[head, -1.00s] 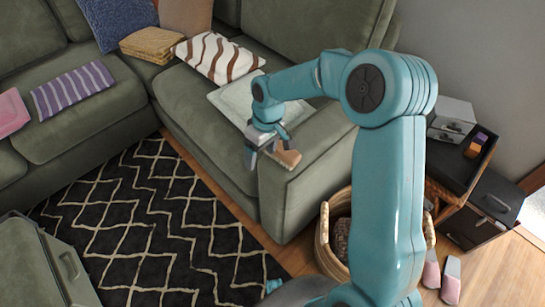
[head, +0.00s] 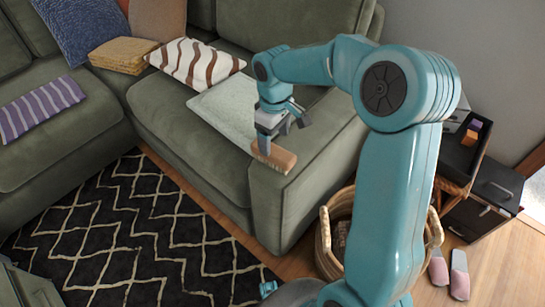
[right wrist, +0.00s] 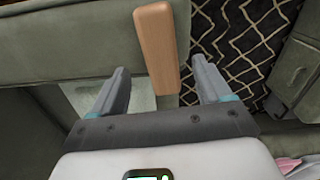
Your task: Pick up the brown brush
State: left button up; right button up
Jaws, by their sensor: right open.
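The brown brush (head: 273,156) lies on the front of the sofa's right arm in the head view, with pale bristles along its lower edge. My right gripper (head: 284,135) is right over it, its jaws partly overlapping the brush in that view. In the right wrist view the brush (right wrist: 157,48) runs lengthwise between the two open fingers (right wrist: 162,85), with a gap on each side; its far end reaches beyond the fingertips. Whether the fingers are level with the brush or above it I cannot tell.
The green sofa (head: 215,160) surrounds the spot, with a pale folded cloth (head: 222,105) and a striped pillow (head: 195,64) on its seat. A wicker basket (head: 325,240) stands beside the sofa arm. A patterned rug (head: 110,240) covers the floor in front.

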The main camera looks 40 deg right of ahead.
aim_at(273, 149)
notch_tip(273, 149, down, 6)
jog(key=shift+w+a+b, duration=0.1)
jog(key=shift+w+b, duration=0.05)
jog(key=shift+b, duration=0.75)
jog(key=c, duration=1.1)
